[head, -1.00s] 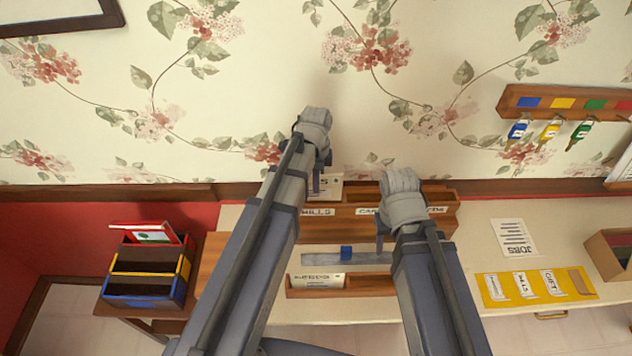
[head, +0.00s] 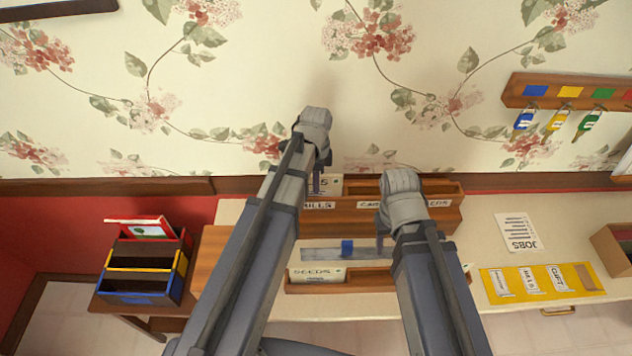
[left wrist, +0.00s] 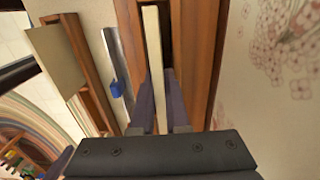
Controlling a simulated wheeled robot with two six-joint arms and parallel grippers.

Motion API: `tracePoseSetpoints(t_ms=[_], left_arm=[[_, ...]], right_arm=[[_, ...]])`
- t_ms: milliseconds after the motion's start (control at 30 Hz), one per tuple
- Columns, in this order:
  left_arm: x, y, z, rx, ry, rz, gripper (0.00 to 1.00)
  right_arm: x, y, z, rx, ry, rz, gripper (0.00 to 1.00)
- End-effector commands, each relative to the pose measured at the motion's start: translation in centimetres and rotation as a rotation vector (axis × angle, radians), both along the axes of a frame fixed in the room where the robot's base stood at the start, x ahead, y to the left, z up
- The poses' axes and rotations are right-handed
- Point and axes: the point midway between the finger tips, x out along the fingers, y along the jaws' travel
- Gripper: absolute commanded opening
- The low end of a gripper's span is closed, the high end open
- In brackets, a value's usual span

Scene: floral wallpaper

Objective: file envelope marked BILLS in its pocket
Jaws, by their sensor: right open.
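A cream envelope (head: 329,186) stands in the rear wooden rack, at the pocket whose label (head: 322,205) shows "ILLS", its first letter hidden by my left arm. Only the end of the envelope's own lettering shows. My left gripper (head: 317,185) is at this pocket. In the left wrist view the envelope (left wrist: 153,50) is seen edge-on between the fingers of the left gripper (left wrist: 158,100), which look closed on it. The wooden rack (left wrist: 207,50) runs alongside. My right gripper (head: 383,242) is open and empty, in front of the rack's middle.
A front holder (head: 375,281) bears a SEEDS envelope (head: 317,273). A grey strip with a blue block (head: 347,248) lies between the racks. A JOBS sheet (head: 519,233) and yellow board (head: 543,281) lie right. A coloured file box (head: 145,265) stands left. Keys hang on the wall rack (head: 570,92).

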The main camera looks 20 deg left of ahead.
Motion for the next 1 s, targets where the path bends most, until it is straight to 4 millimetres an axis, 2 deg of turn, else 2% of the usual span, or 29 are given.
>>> tracePoseSetpoints(t_ms=[33, 267, 667, 867, 1000], left_arm=[[0.0, 0.0, 0.0, 0.000, 0.000, 0.000, 0.19], [0.0, 0.0, 0.0, 0.000, 0.000, 0.000, 0.45], [0.0, 0.0, 0.5, 0.000, 0.000, 0.000, 0.45], [0.0, 0.0, 2.1, 0.000, 0.000, 0.000, 0.45], [0.0, 0.0, 3.9, 0.000, 0.000, 0.000, 0.45]], right_arm=[[0.0, 0.0, 0.0, 0.000, 0.000, 0.000, 0.50], [0.0, 0.0, 0.0, 0.000, 0.000, 0.000, 0.50], [0.0, 0.0, 0.5, 0.000, 0.000, 0.000, 0.50], [0.0, 0.0, 2.1, 0.000, 0.000, 0.001, 0.50], [0.0, 0.0, 3.9, 0.000, 0.000, 0.000, 0.50]])
